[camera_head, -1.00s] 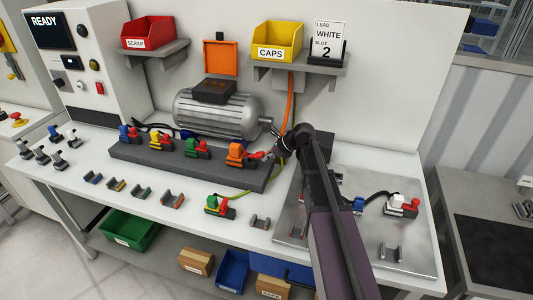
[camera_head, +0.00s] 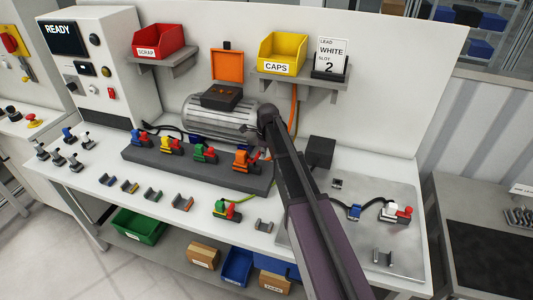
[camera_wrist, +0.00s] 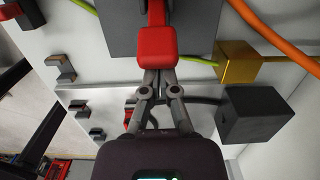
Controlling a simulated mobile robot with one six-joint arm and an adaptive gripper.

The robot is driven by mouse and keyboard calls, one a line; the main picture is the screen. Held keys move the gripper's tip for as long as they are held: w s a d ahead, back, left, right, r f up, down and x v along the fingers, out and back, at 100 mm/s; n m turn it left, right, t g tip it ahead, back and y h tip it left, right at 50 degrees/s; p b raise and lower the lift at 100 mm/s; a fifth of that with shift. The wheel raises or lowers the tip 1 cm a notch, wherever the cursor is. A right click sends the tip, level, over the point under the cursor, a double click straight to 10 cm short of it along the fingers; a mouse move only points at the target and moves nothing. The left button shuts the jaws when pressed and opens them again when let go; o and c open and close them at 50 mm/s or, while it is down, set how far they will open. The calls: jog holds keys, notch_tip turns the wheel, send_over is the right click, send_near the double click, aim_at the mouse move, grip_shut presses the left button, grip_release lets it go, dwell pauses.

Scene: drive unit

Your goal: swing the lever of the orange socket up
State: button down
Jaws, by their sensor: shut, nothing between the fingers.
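The orange socket (camera_head: 241,160) sits at the right end of the dark grey rail on the bench, with red parts at its right side. In the wrist view a red lever handle (camera_wrist: 157,47) stands just beyond my fingertips, with its red stem running out of the top of the picture. The orange body is out of that view. My gripper (camera_wrist: 158,76) is shut and empty, its tips at or very near the handle's lower edge; I cannot tell whether they touch. In the head view my arm hides the gripper, and the lever's angle is unclear.
The grey rail (camera_head: 135,153) also carries blue, yellow and green sockets left of the orange one. A black box (camera_head: 320,151) stands to the right, and an orange cable (camera_head: 294,115) runs down behind. A motor (camera_head: 200,118) is behind the rail. Loose clips lie in front.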

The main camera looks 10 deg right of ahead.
aim_at(260, 152)
jog(key=shift+w+a+r+h+p, duration=0.4)
jog(key=shift+a+r, duration=0.1)
jog(key=shift+a, duration=0.1)
jog(key=shift+s+f, duration=0.1)
jog(key=shift+r+p, duration=0.7)
jog(key=shift+r, duration=0.1)
jog(key=shift+r, duration=0.15)
notch_tip(260, 152, up, 3)
jog(key=p, duration=0.3)
notch_tip(260, 152, up, 7)
jog(key=p, duration=0.7)
jog(key=shift+a, duration=0.35)
